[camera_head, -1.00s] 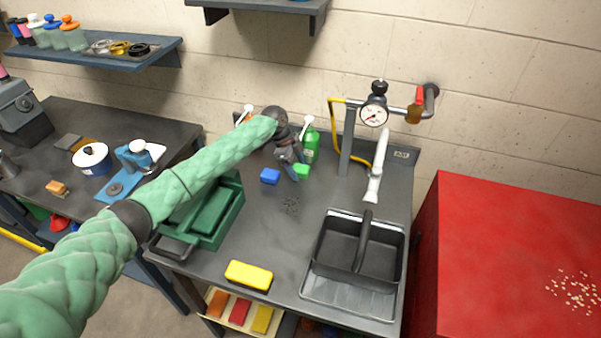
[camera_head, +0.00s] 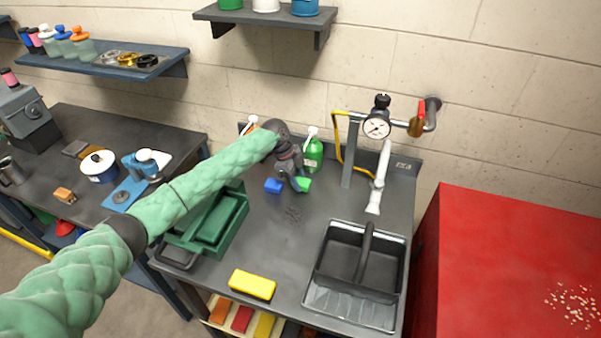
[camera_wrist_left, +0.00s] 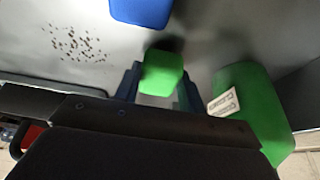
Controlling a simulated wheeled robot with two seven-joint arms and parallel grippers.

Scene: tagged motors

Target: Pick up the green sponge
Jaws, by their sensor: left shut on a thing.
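The green sponge (camera_wrist_left: 161,73) is between the two fingers of my left gripper (camera_wrist_left: 158,85) in the left wrist view. In the head view the sponge (camera_head: 303,184) shows at the tip of my left gripper (camera_head: 297,182), near the back of the grey worktop. The left gripper is shut on it. I cannot tell whether the sponge touches the worktop. A blue sponge (camera_head: 273,186) lies just left of it. My right gripper is in neither view.
A green bottle (camera_head: 313,154) stands close behind the gripper. A green toolbox (camera_head: 205,225) is at left, a yellow sponge (camera_head: 252,284) at the front edge, and a sink (camera_head: 345,306) at front right. The worktop's middle is clear except for dark specks.

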